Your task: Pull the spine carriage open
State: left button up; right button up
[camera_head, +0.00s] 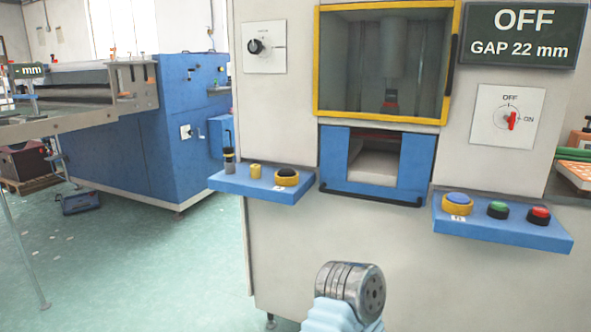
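The spine carriage (372,188) appears to be the blue frame set low in the middle of the pale machine, under the yellow-framed window. A black bar handle (370,199) runs along its lower front edge. A pale block (374,165) shows inside its opening. How far the carriage stands out of the machine is hard to tell. Neither of my grippers shows. A grey ribbed joint with a light blue link, which looks like part of one of my arms, rises at the bottom centre, below the handle and apart from it.
Blue shelves with buttons stick out on the left (230,182) and right (470,227) of the carriage. A display (524,36) reads "OFF GAP 22 mm", above a red-handled switch (512,121). A blue machine (180,130) stands at left; green floor between is open.

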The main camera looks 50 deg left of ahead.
aim_at(338, 150)
jog(key=u, duration=1.2)
